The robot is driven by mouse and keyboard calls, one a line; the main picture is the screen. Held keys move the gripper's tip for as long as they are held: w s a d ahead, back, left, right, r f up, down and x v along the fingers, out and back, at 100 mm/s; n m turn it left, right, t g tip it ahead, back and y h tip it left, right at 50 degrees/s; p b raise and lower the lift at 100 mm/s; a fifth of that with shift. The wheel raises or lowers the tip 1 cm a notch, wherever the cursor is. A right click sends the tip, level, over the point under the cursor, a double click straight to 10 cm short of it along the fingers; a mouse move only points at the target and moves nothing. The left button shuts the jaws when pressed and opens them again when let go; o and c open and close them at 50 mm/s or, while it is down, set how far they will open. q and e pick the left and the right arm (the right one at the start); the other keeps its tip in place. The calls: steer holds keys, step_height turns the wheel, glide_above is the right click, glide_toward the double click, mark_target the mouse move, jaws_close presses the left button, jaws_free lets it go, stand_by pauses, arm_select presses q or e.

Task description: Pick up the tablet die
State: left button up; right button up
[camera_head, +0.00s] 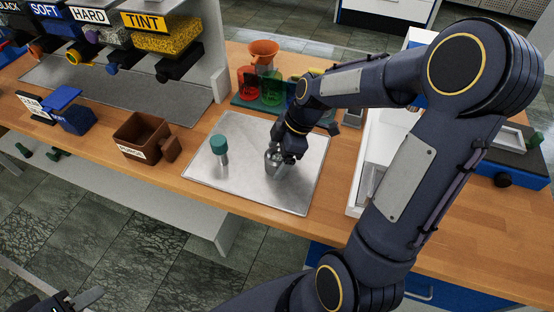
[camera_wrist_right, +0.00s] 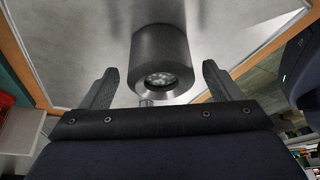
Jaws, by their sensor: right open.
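The tablet die appears to be the short dark grey cylinder (camera_head: 272,158) on the metal mat (camera_head: 240,190), partly hidden by my right gripper in the head view. In the right wrist view the cylinder (camera_wrist_right: 160,48) has a bright metal end with a speckled round face. My right gripper (camera_wrist_right: 159,72) is open, with one finger on each side of the cylinder and visible gaps between. A teal-knobbed metal piece (camera_head: 219,147) stands on the mat to the left. My left gripper (camera_head: 85,298) shows only partly at the bottom left corner; its opening is unclear.
A brown labelled box (camera_head: 141,136) stands left of the mat. Behind the mat are red and green flasks with an orange funnel (camera_head: 263,50). A white tray (camera_head: 362,165) lies to the right, partly behind my right arm. The mat's front left is clear.

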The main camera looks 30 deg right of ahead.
steer(key=shift+a+f, duration=0.15)
steer(key=shift+f, duration=0.25)
steer(key=shift+c, duration=0.4)
steer(key=c, duration=1.3)
steer(key=shift+r, duration=0.1)
